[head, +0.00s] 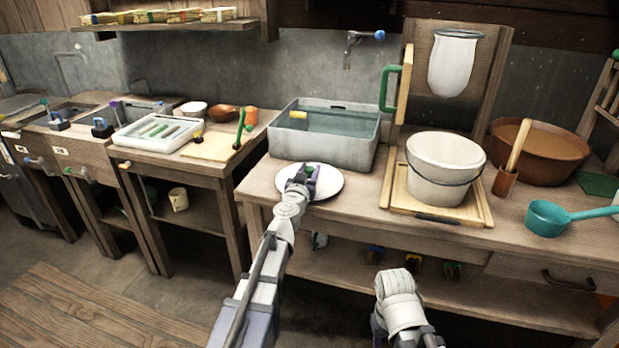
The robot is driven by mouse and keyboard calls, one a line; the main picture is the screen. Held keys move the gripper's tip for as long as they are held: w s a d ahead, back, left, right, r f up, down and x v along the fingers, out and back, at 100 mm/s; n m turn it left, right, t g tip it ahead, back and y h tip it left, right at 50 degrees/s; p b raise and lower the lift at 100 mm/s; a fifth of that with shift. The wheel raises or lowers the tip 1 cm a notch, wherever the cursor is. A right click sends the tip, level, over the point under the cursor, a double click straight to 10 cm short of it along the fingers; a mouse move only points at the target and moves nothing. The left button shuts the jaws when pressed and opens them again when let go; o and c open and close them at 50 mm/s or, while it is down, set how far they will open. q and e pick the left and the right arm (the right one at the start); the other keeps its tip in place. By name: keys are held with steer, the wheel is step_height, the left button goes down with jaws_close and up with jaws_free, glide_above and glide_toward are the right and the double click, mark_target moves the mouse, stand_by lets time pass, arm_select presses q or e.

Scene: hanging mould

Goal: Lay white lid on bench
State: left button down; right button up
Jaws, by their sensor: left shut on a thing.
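The white lid (328,184) is a round, flat disc at the front left of the main bench (258,187), in front of the grey water tub. My left gripper (309,172) is shut on it and covers part of its top. The lid looks level and is at or just above the bench top; I cannot tell if it touches. A white bucket (440,184) with a wire handle stands upright on a wooden board to the right. My right arm shows low in the middle, but its gripper is not visible.
The grey tub (345,152) of water stands behind the lid. A wooden frame with a green handle (388,90) and a hanging white bag (455,65) rise behind the bucket. A brown basin (550,160) and a teal dipper (545,218) are at the right.

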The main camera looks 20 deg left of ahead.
arm_select(q)
steer(key=shift+r, duration=0.1)
steer(key=shift+f, duration=0.25)
steer(key=shift+c, duration=2.3)
jaws_free()
steer(key=shift+r, duration=0.1)
steer(key=shift+r, duration=0.2)
steer(key=s, duration=1.2)
steer(key=shift+d, duration=0.1)
